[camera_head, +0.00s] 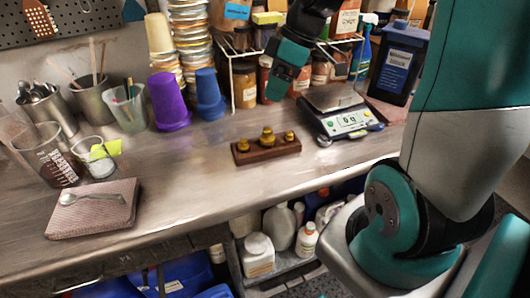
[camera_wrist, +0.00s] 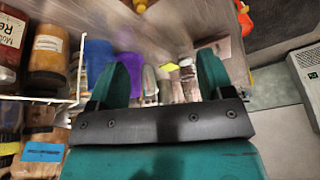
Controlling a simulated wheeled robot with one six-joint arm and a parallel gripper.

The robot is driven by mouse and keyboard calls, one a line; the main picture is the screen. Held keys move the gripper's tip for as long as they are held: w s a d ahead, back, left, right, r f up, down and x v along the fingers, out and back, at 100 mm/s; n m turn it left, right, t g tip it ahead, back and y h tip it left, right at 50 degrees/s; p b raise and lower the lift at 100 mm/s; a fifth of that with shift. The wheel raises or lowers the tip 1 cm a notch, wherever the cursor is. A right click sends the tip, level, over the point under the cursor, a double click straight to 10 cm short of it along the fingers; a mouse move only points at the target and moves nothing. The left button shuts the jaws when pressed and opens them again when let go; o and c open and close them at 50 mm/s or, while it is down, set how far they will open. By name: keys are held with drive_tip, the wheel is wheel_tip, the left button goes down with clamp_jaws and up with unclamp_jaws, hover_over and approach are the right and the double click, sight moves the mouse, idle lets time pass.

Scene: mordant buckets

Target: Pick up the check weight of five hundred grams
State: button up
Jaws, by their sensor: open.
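Three brass weights stand upright in a dark wooden block (camera_head: 262,153) on the steel counter. The middle brass weight (camera_head: 268,138) is the largest; a smaller brass weight (camera_head: 243,146) is at its left and another small weight (camera_head: 289,136) at its right. Their markings are too small to read. My gripper (camera_head: 284,86) hangs above and behind the block, in front of the wire rack, apart from the weights. In the wrist view my gripper (camera_wrist: 164,78) has its two teal fingers spread with nothing held between them.
A digital scale (camera_head: 345,120) stands right of the block. Purple (camera_head: 169,103) and blue cups (camera_head: 208,97) stand behind left. A wire rack (camera_head: 240,75) with jars is at the back. A folded cloth with a spoon (camera_head: 90,212) lies front left. The counter before the block is clear.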

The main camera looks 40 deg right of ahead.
approach(270, 129)
drive_tip(key=shift+n, duration=0.3)
drive_tip(key=x, duration=0.3)
drive_tip(key=s+x, duration=0.1)
drive_tip(key=x, duration=0.1)
drive_tip(key=shift+a+f, duration=0.2)
drive_tip(key=shift+a, duration=0.25)
drive_tip(key=shift+t, duration=0.3)
drive_tip(key=shift+w+d+p+x, duration=0.1)
drive_tip(key=shift+p+x, duration=0.2)
drive_tip(key=shift+x, duration=0.8)
drive_tip(key=shift+w+d+p+x, duration=0.1)
drive_tip(key=shift+p+x, duration=0.25)
drive_tip(key=shift+x, duration=0.75)
drive_tip(key=shift+w+d+p+x, duration=0.15)
drive_tip(key=shift+p+x, duration=0.15)
drive_tip(key=shift+x, duration=0.75)
drive_tip(key=c, duration=1.3)
